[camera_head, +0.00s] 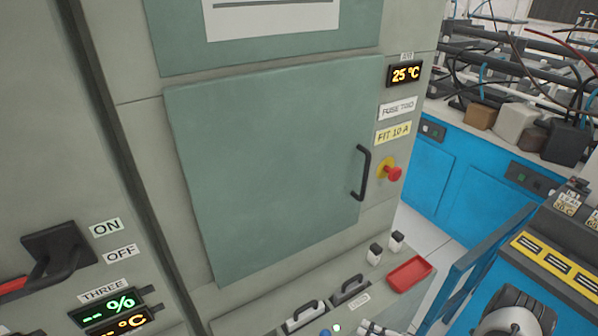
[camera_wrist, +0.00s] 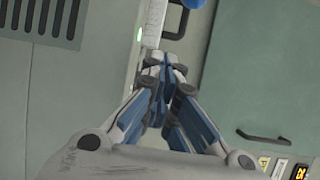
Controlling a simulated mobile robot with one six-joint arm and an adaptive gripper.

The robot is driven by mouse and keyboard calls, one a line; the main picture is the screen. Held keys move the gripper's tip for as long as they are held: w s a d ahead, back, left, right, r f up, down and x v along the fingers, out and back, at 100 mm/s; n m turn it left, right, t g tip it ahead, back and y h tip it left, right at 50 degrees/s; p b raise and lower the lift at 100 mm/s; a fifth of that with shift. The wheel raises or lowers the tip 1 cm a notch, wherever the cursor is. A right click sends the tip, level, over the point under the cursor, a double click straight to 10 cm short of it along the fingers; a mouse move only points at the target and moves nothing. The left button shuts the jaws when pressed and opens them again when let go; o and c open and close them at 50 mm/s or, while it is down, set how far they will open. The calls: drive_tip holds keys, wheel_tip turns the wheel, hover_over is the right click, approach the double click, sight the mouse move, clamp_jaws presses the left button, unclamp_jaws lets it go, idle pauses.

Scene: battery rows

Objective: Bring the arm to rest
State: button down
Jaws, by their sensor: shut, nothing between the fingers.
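My gripper (camera_wrist: 170,62) is shut and empty in the wrist view, its blue and grey fingers drawn together. Its tips are in front of the cabinet's front, near a white label strip and a blue knob (camera_wrist: 194,3) at the top edge. In the head view only a small grey part that looks like my gripper shows at the bottom edge. A dark rounded part at the bottom right appears to be my arm. Most of the arm is out of view.
The green cabinet door (camera_head: 280,160) is closed, with a black handle (camera_head: 361,173). A red emergency button (camera_head: 393,174) juts out beside it. Below are a red tray (camera_head: 409,274) and two small dark-and-white fuses on a ledge. A large black lever (camera_head: 55,255) is at left.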

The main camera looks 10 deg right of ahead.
drive_tip(key=a+r+n+g, duration=0.2)
drive_tip(key=a+r+g, duration=0.15)
drive_tip(key=r, duration=0.45)
drive_tip(key=w+a+r+n+g+h, duration=0.1)
drive_tip(key=a+r+n+g, duration=0.3)
drive_tip(key=r, duration=0.5)
drive_tip(key=a+r+n+g, duration=0.1)
drive_tip(key=a+r+g, duration=0.1)
drive_tip(key=r+g, duration=0.45)
drive_tip(key=s+a+r+n+t+h, duration=0.1)
drive_tip(key=s+a+r+t+h, duration=0.2)
drive_tip(key=s+r+h, duration=0.2)
drive_tip(key=s+a+r+n+t+h, duration=0.1)
drive_tip(key=s+a+r+t+h, duration=0.2)
drive_tip(key=s+r+h, duration=0.3)
drive_tip(key=shift+s+f+v, duration=0.25)
drive_tip(key=shift+s+v, duration=0.3)
drive_tip(key=shift+v, duration=3.9)
